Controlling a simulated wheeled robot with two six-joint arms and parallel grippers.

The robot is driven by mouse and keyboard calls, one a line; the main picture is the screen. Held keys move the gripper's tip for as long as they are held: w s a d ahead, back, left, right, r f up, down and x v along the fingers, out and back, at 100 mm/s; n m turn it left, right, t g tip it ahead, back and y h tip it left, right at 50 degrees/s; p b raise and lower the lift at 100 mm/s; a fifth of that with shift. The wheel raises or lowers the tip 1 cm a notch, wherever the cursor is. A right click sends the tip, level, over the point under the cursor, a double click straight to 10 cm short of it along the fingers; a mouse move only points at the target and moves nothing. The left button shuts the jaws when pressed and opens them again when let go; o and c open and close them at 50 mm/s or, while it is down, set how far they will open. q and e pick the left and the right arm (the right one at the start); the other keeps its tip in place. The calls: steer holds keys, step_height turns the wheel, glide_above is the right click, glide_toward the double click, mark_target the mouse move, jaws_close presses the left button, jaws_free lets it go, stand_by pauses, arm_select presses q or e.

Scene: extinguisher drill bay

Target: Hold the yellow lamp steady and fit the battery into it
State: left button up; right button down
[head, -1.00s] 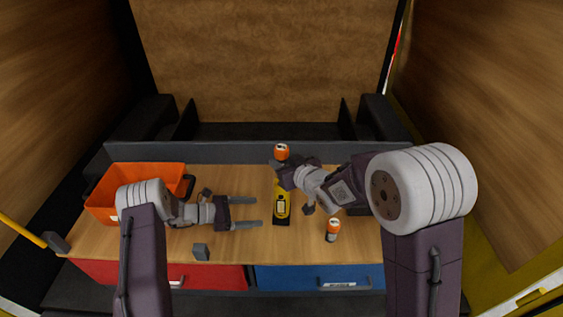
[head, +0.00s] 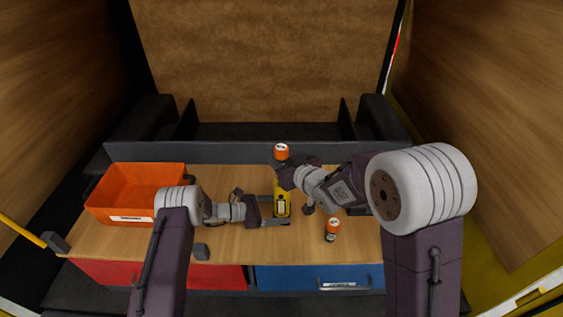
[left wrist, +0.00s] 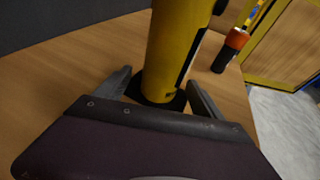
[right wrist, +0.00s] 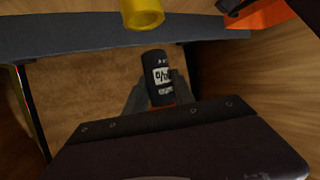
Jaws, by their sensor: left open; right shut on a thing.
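The yellow lamp (head: 282,206) stands upright on the wooden bench; its round top end (right wrist: 142,18) shows in the right wrist view. My left gripper (head: 280,214) is open, low at the lamp's base. In the left wrist view its fingers lie on both sides of the yellow body (left wrist: 172,50). My right gripper (right wrist: 159,88) is shut on a battery, black with a white label (right wrist: 160,72). In the head view the battery's orange end (head: 281,152) points up, above the lamp. The battery is apart from the lamp.
A second orange-ended cylinder (head: 332,229) stands on the bench right of the lamp. An orange bin (head: 135,190) is at the left. A small grey block (head: 201,251) lies near the front edge, above red and blue drawers (head: 300,278).

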arm_select(q)
steer(key=c, duration=1.1)
steer(key=shift+s+f, duration=0.1)
steer(key=shift+f, duration=0.05)
steer(key=shift+c, duration=0.2)
arm_select(e)
steer(key=shift+d+f, duration=0.15)
steer(key=shift+f, duration=1.5)
arm_select(q)
steer(key=shift+s+f, duration=0.1)
steer(key=shift+f, duration=0.05)
arm_select(e)
steer(key=shift+f, duration=1.65)
steer(key=shift+r, duration=0.25)
steer(key=shift+f, duration=0.35)
steer(key=shift+r, duration=0.1)
steer(key=shift+r, duration=0.25)
